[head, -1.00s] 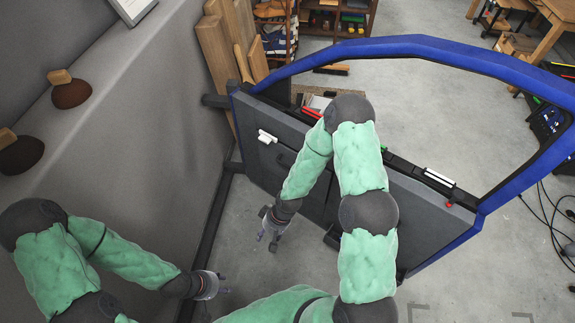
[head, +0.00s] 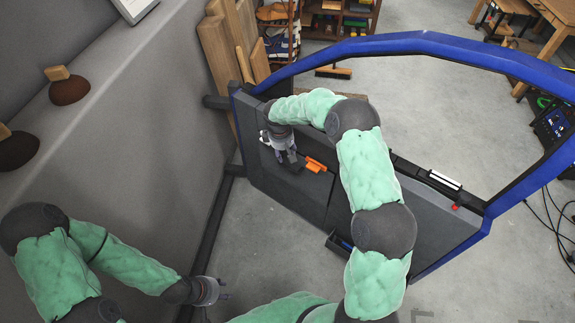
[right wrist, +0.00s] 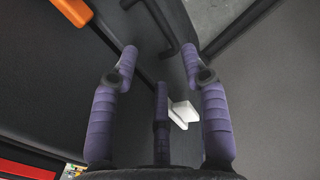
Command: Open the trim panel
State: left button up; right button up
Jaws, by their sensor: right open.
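The car door has a blue frame (head: 420,40) and a dark grey trim panel (head: 375,232) facing me. My right gripper (head: 291,160) is in front of the panel's upper left part, its fingers spread and empty. The right wrist view shows these fingers (right wrist: 159,58) apart over the panel. A white piece (right wrist: 182,113) lies between them, beside the middle finger. A dark bar handle (right wrist: 172,28) is just beyond the fingertips. An orange handle (head: 317,165) is right of the gripper. My left gripper (head: 212,290) is low left, away from the door; its opening is unclear.
A grey wall with a ledge (head: 115,90) runs along the left, with plungers (head: 67,87) on it. Wooden boards (head: 222,50) lean behind the door. A red knob (head: 455,207) is on the door's right side. Cables (head: 548,225) lie at far right.

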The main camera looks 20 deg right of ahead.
aim_at(287, 167)
jog(key=f+b, duration=0.1)
jog(key=f, duration=0.2)
jog(key=d+f+b, duration=0.1)
jog(key=f, duration=0.2)
jog(key=f+b, duration=0.1)
jog(key=f, duration=0.2)
jog(key=shift+w+d+f, duration=0.1)
jog(key=shift+w+d, duration=0.1)
jog(key=shift+w, duration=0.2)
grip_shut()
